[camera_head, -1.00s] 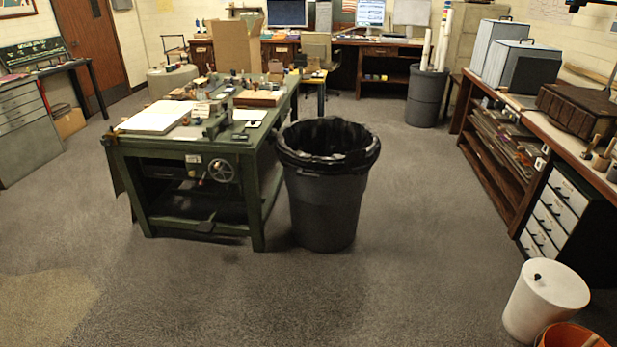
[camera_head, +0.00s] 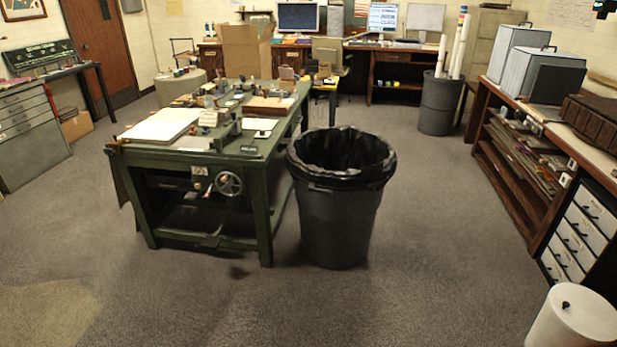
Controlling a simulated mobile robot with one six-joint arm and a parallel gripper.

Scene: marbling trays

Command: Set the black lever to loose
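I cannot make out a black lever for certain in the head view. A green workbench (camera_head: 262,215) stands left of centre with a spoked handwheel (camera_head: 229,184) on its front. A small pale label (camera_head: 199,170) sits left of the wheel. Small dark parts and tools on the bench top are too small to tell apart, and no loose setting can be read. My gripper is not in view.
A black-lined bin (camera_head: 340,225) stands close to the bench's right side. A wooden shelf unit (camera_head: 500,165) and a white drum (camera_head: 572,320) line the right. Grey drawers (camera_head: 30,140) stand at left. The carpet (camera_head: 330,310) in front is clear.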

